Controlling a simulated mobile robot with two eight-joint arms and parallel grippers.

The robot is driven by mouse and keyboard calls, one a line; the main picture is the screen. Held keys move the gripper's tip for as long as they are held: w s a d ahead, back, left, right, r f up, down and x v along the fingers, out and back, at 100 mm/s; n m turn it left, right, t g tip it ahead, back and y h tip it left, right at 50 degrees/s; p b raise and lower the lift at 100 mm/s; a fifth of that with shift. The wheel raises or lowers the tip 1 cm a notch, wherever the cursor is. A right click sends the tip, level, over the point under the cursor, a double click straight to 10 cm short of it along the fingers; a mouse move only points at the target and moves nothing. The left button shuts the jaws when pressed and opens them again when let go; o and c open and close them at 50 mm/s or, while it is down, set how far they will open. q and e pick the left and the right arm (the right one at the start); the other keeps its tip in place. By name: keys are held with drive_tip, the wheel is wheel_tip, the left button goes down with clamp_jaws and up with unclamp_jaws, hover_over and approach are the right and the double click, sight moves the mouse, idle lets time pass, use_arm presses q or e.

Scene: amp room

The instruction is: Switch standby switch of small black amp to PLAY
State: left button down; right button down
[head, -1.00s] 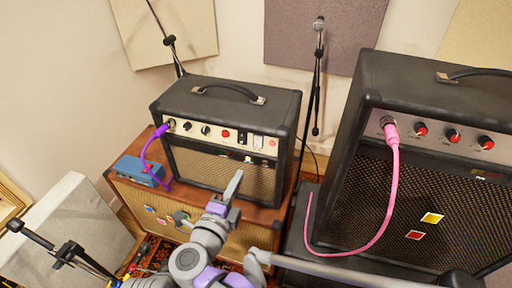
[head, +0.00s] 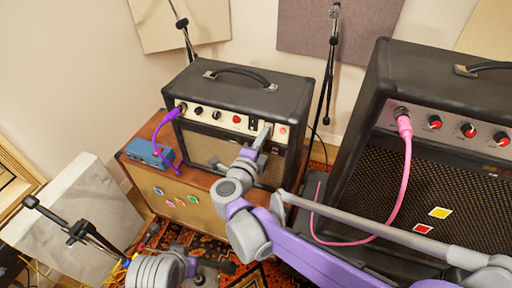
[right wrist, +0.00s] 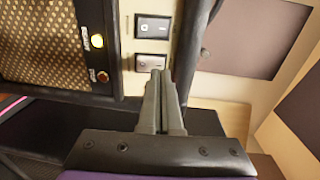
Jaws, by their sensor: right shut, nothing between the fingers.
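The small black amp (head: 238,115) stands on a wooden cabinet, with knobs and switches on its pale front panel (head: 215,117). My right gripper (head: 265,132) is at the right part of that panel, its fingers shut and empty. The right wrist view shows two rocker switches side by side, a black one (right wrist: 152,27) and a greyer one (right wrist: 151,61). The shut fingertips (right wrist: 159,73) are at the edge of the greyer switch; I cannot tell whether they touch it. The switch labels are not readable. My left gripper (head: 210,270) is low in the head view, its fingers unclear.
A purple cable (head: 158,143) plugs into the amp's left end, and a blue pedal (head: 148,153) sits on the wooden cabinet (head: 150,180). A larger black amp (head: 440,150) with a pink cable (head: 403,185) stands right. A microphone stand (head: 327,75) rises behind.

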drive_tip(key=shift+x, duration=1)
drive_tip(key=shift+w+d+r, duration=0.1)
drive_tip(key=shift+w+d, duration=0.05)
drive_tip(key=shift+w, duration=0.15)
drive_tip(key=shift+s, duration=0.15)
